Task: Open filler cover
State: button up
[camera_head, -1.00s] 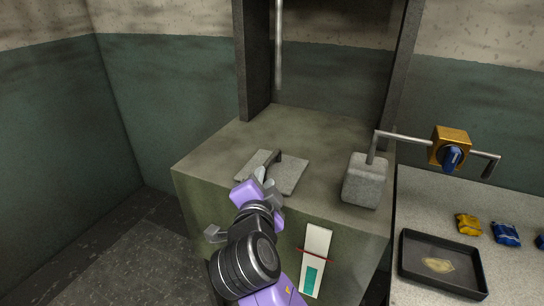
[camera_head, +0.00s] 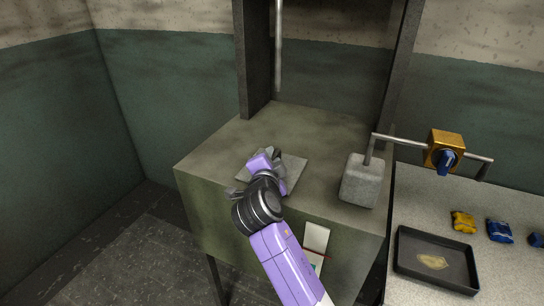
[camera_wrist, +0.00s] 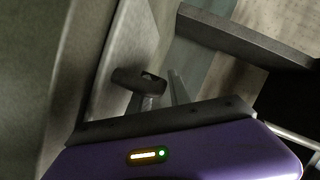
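The filler cover (camera_head: 294,172) is a flat grey plate lying on top of the green-grey tank; my gripper hides much of it in the head view. In the wrist view the cover (camera_wrist: 122,62) runs slanted, with its dark bar handle (camera_wrist: 138,78) standing out from it just beyond my gripper's purple body. My gripper (camera_head: 274,156) is over the cover, close to the handle. Its fingers are mostly hidden, and I cannot tell whether they touch or enclose the handle. The cover appears flat on the tank.
A grey block weight (camera_head: 362,182) hangs on a rod with a brass valve (camera_head: 445,150) and blue knob to the right. A dark tray (camera_head: 400,262) and yellow and blue pieces (camera_head: 463,222) lie on the right bench. Dark posts (camera_head: 253,60) rise behind.

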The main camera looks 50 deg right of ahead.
grip_shut()
jog(key=shift+f, duration=0.1)
dwell(1.4)
